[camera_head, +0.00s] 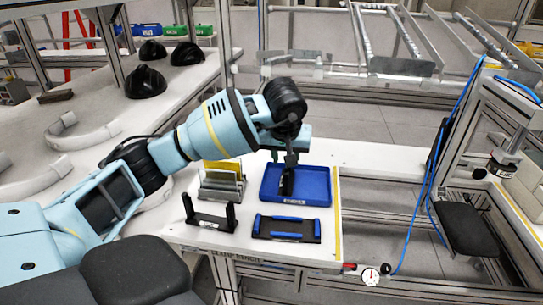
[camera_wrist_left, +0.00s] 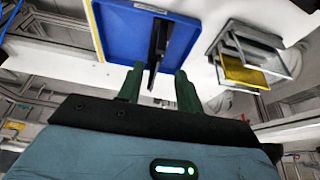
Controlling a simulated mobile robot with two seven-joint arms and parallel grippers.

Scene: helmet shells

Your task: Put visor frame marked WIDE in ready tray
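The blue tray (camera_head: 322,172) lies on the white bench and also shows at the top of the left wrist view (camera_wrist_left: 118,35). A narrow black part (camera_head: 288,184), likely a visor frame, stands on edge in the tray area. No WIDE mark is readable on it. My left gripper (camera_head: 290,158) is above the tray, pointing down. In the left wrist view its two green fingers (camera_wrist_left: 159,82) stand apart on either side of the black part (camera_wrist_left: 158,42), with visible gaps. Whether the part touches the tray floor is hard to tell. My right gripper is not in view.
A rack with grey and yellow panels (camera_head: 221,183) stands left of the tray. A black upright U-shaped holder (camera_head: 210,217) and a dark plate with blue bars (camera_head: 286,228) sit in front. Black helmet shells (camera_head: 146,82) rest on the left bench. A yellow strip (camera_head: 338,215) lines the bench's right edge.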

